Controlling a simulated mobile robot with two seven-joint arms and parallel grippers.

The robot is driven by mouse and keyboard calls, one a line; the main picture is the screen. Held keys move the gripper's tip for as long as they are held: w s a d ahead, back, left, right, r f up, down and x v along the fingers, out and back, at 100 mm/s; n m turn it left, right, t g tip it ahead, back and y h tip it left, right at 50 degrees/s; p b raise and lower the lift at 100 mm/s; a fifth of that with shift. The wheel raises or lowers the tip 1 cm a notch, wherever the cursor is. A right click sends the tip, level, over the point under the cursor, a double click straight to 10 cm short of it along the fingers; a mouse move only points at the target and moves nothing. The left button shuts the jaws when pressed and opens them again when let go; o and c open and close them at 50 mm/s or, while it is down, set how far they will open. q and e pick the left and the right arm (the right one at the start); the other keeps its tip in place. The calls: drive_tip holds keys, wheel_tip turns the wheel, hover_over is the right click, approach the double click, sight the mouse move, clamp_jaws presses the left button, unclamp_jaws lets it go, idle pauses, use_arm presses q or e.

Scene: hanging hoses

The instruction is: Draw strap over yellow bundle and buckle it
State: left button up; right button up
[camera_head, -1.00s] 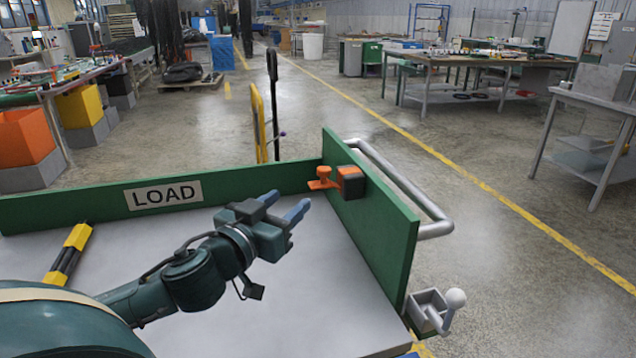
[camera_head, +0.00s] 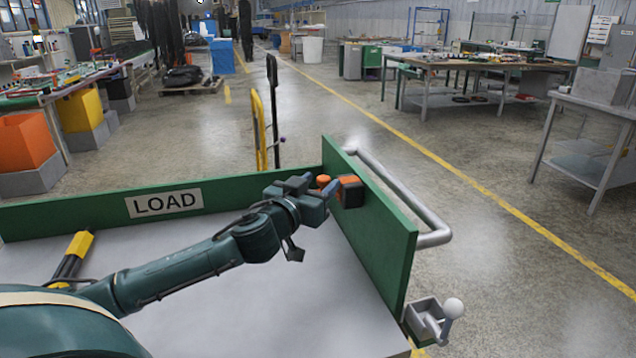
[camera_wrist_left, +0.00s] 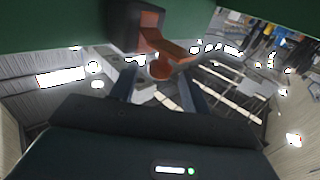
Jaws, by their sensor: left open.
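The yellow and black bundle (camera_head: 80,244) lies on the grey cart bed at the left, partly hidden by my left arm. A black and orange housing (camera_head: 350,191) is fixed inside the cart's right green wall. An orange strap end with a rounded knob (camera_head: 323,181) sticks out from it. My left gripper (camera_head: 319,184) is open at the knob. In the left wrist view the orange knob (camera_wrist_left: 160,70) sits between the tips of the open fingers; contact cannot be told. The housing (camera_wrist_left: 138,28) is just beyond. My right gripper is not in view.
The cart has a green back wall with a LOAD sign (camera_head: 164,203) and a grey rail (camera_head: 405,196) outside its right wall. A grey bracket with a white ball knob (camera_head: 453,307) is at the right corner. The middle of the bed is clear.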

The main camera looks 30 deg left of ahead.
use_arm(q)
drive_tip(key=shift+w, duration=0.2)
clamp_jaws()
idle(0.5)
